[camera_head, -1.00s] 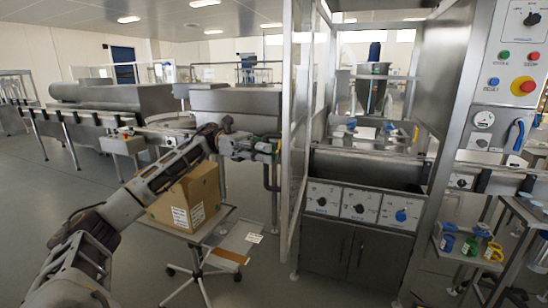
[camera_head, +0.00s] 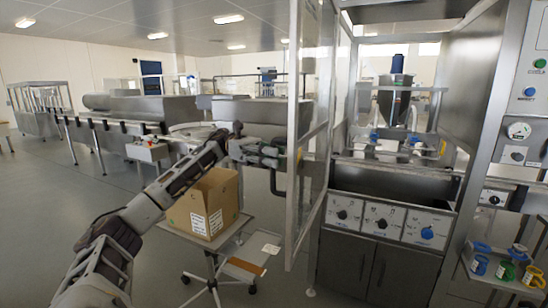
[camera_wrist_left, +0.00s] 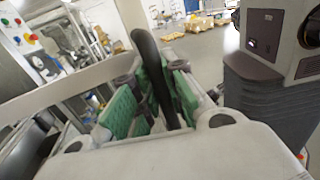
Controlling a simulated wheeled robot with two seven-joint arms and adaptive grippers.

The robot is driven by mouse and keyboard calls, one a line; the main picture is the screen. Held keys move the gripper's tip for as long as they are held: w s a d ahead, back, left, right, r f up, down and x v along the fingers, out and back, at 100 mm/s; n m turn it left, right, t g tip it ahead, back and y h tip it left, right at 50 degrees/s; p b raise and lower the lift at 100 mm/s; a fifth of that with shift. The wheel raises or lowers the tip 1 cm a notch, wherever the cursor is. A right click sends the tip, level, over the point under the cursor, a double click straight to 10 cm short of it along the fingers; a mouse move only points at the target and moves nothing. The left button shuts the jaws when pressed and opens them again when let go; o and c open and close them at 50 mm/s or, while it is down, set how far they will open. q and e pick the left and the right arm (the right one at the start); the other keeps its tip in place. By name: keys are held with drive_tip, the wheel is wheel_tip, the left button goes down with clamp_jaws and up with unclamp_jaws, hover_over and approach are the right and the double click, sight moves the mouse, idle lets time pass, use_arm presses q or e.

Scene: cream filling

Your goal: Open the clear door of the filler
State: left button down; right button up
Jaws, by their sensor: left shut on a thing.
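The filler's clear door (camera_head: 312,120) is a tall panel in a metal frame, standing swung out from the left side of the filler (camera_head: 385,215). The filler's front is uncovered beside it. My left gripper (camera_head: 279,157) is at the door's outer edge, shut on the dark door handle (camera_head: 274,183). My right gripper is not in view.
A cardboard box (camera_head: 207,205) sits on a wheeled stand (camera_head: 250,240) under my left arm, close to the door. A shelf with coloured cups (camera_head: 505,270) stands at the right. A control column (camera_head: 520,120) rises beside the filler. Open floor lies at the left.

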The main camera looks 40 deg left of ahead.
use_arm(q)
drive_tip(key=shift+r, duration=0.1)
drive_tip(key=c, duration=1.5)
unclamp_jaws()
drive_tip(key=shift+o, duration=0.2)
drive_tip(key=shift+a, duration=0.2)
drive_tip(key=a, duration=1.1)
drive_tip(key=shift+a, duration=0.3)
